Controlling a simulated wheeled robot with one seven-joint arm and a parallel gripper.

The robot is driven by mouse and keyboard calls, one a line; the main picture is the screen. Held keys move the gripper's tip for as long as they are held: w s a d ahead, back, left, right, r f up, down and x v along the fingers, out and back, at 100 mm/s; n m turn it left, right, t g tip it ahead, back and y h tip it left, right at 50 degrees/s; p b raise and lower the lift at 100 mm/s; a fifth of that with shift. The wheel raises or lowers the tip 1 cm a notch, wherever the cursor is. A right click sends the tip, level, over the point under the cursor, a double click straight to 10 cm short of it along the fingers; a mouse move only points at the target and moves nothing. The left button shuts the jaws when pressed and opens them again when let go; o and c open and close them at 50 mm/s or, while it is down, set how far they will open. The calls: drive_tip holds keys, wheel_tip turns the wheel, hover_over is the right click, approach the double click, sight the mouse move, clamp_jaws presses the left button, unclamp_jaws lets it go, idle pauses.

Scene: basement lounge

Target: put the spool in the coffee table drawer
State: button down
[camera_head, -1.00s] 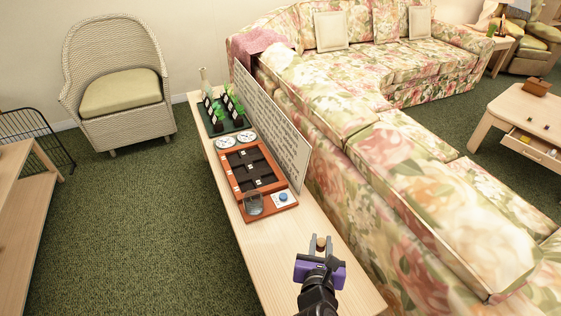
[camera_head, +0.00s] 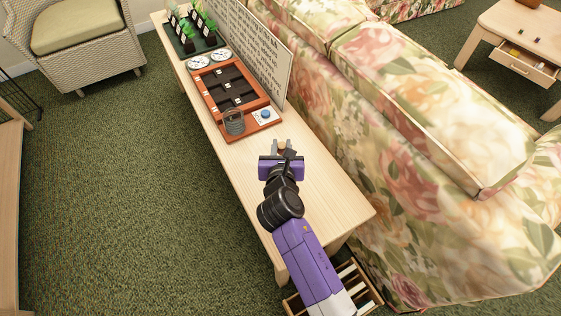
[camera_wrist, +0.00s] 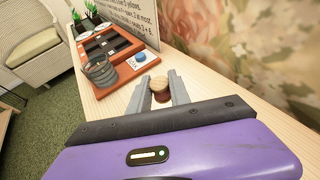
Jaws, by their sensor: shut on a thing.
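The spool (camera_wrist: 160,88) is small, with a brown body and a pale top. It stands between the two grey fingers of my gripper (camera_wrist: 161,82), which is shut on it. In the head view the spool (camera_head: 282,147) and my gripper (camera_head: 282,145) are over the near part of the long wooden console table. I cannot tell whether the spool touches the tabletop. The coffee table (camera_head: 530,27) is at the upper right, behind the floral sofa. Its drawer (camera_head: 527,66) is pulled out and holds a yellow thing and other small items.
The console table (camera_head: 330,200) bears a brown puzzle board (camera_head: 232,88), a wire cup (camera_head: 234,122), a plant tray (camera_head: 190,42) and an upright sign (camera_head: 250,55). The floral sofa (camera_head: 420,130) stands alongside it. A slatted crate (camera_head: 365,292) is below. Green carpet is clear at left.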

drive_tip(key=shift+f+b, duration=1.4)
drive_tip(key=shift+f, duration=2.05)
drive_tip(key=shift+f, duration=0.2)
drive_tip(key=c, duration=1.2)
unclamp_jaws()
drive_tip(key=shift+r, duration=0.1)
